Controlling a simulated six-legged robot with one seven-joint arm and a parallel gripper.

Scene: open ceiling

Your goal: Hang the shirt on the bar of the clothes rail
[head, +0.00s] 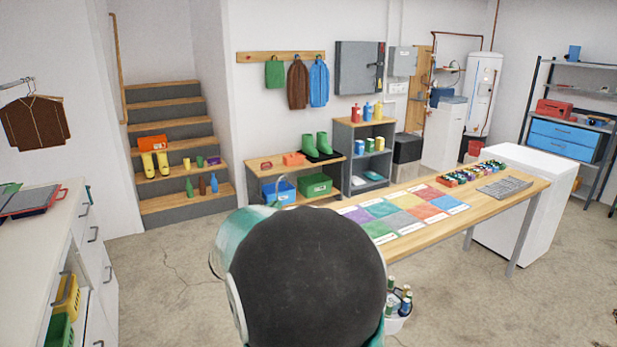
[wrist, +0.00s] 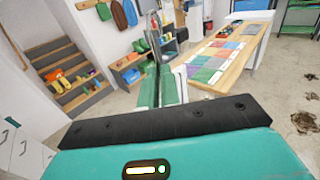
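Brown shirts or jackets (head: 36,122) hang at the far left of the head view, overlapping, from a short metal bar (head: 16,83); I cannot tell how many there are. Which garment is the task's shirt is not clear. My gripper (wrist: 160,84) is in the middle of the wrist view, pointing out into the room. Its two green fingers look closed together with nothing between them. It is far from the brown garments. In the head view my own arm hides the gripper.
A wooden peg rail (head: 281,57) on the back wall holds green, brown and blue garments. A long table (head: 490,210) stands at right, a white drawer cabinet (head: 60,240) at left. Stairs (head: 170,122) rise behind. A bucket of bottles (head: 396,322) is beside my arm. Open floor (head: 165,270) lies between.

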